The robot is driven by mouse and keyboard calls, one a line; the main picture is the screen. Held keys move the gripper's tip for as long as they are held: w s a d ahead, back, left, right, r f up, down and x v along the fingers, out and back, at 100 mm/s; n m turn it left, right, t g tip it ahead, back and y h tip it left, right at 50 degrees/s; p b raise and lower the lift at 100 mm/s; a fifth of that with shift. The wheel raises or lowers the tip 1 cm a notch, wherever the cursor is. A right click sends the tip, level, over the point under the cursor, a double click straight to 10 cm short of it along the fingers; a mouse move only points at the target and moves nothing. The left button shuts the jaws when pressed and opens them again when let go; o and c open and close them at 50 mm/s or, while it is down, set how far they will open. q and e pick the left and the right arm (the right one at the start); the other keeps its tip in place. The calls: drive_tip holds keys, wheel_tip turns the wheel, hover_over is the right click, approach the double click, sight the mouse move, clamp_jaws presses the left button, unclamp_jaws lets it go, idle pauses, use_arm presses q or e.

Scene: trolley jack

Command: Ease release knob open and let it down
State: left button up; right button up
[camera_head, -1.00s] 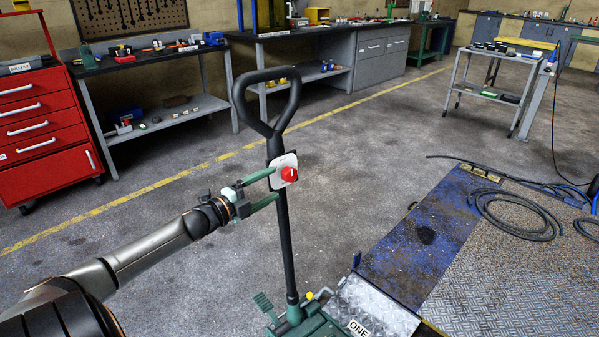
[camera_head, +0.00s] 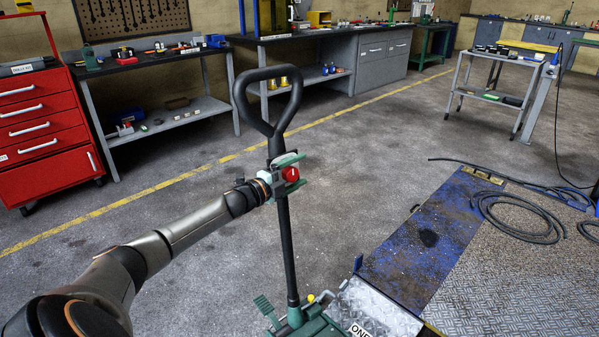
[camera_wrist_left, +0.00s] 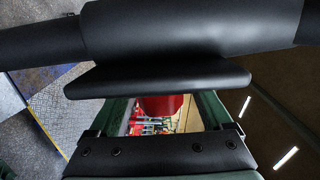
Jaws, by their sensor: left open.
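The release knob (camera_head: 291,174) is red and sits on a pale plate on the black shaft of the jack's handle (camera_head: 287,240). My left gripper (camera_head: 292,173) is open, with one green finger above the knob and one below it. I cannot tell whether the fingers touch the knob. In the left wrist view a red surface (camera_wrist_left: 160,105), probably the knob, shows between the two fingers, partly hidden by a black part of the handle (camera_wrist_left: 180,30). The green body of the trolley jack (camera_head: 312,325) is cut off at the bottom edge. My right gripper is not in view.
A blue-edged ramp (camera_head: 415,245) and a tread-plate piece (camera_head: 375,308) lie right of the jack. A coiled hose (camera_head: 520,235) lies farther right. A red tool cabinet (camera_head: 40,125) and workbenches stand behind. Floor around the handle is clear.

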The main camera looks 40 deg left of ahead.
use_arm(q)
drive_tip(key=shift+w, duration=0.4)
drive_tip(key=shift+c, duration=0.3)
clamp_jaws()
idle(0.4)
